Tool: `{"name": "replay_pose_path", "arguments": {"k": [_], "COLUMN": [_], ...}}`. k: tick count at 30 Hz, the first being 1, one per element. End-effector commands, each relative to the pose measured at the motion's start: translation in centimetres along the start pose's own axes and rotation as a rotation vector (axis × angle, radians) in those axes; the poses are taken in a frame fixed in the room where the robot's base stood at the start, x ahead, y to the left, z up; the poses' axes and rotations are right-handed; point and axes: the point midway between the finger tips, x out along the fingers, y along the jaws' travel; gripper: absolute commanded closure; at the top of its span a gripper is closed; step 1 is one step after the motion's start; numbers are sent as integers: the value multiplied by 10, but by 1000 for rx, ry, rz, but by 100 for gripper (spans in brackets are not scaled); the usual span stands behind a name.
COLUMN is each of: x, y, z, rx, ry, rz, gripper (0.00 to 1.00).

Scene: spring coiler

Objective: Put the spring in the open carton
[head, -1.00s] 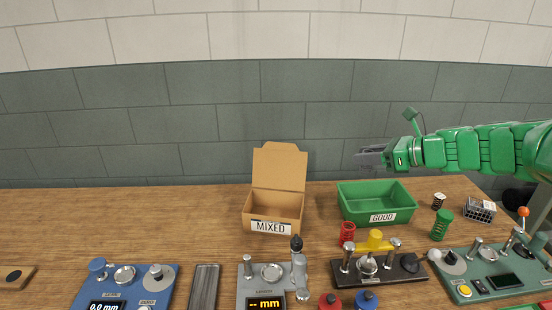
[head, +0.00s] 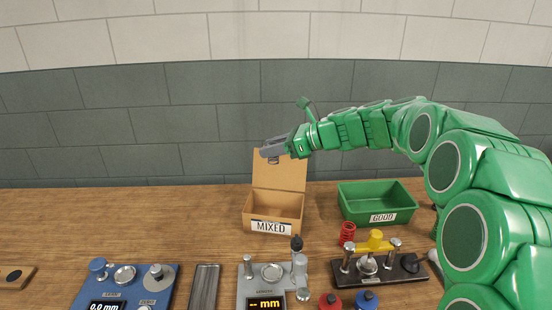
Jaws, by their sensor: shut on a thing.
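The open carton (head: 289,204) is brown cardboard, labelled MIXED, with its lid flap standing up at the back. It stands on the table in the middle of the head view. My gripper (head: 270,148) is in the air above the carton, over the upper part of its raised flap in the picture. Its grey jaws point left and are shut on the spring, which is too small and covered by the jaws to make out. The inside floor of the carton is hidden by its front wall.
A green bin (head: 378,202) labelled GOOD stands right of the carton. A red spring (head: 347,233) stands in front of it. The table left of the carton is clear.

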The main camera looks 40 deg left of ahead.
Motion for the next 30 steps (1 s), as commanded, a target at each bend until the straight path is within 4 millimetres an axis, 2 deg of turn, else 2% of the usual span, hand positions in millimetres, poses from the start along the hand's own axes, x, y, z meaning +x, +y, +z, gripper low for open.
{"name": "replay_pose_path", "arguments": {"k": [1, 9, 14, 30], "x": [2, 14, 18, 49], "y": [0, 0, -3, -50], "z": [-9, -38, -46, -60], "rx": [5, 3, 1, 2], "ry": [0, 0, 1, 1], "rz": [1, -1, -3, -2], "gripper": [93, 93, 93, 93]}}
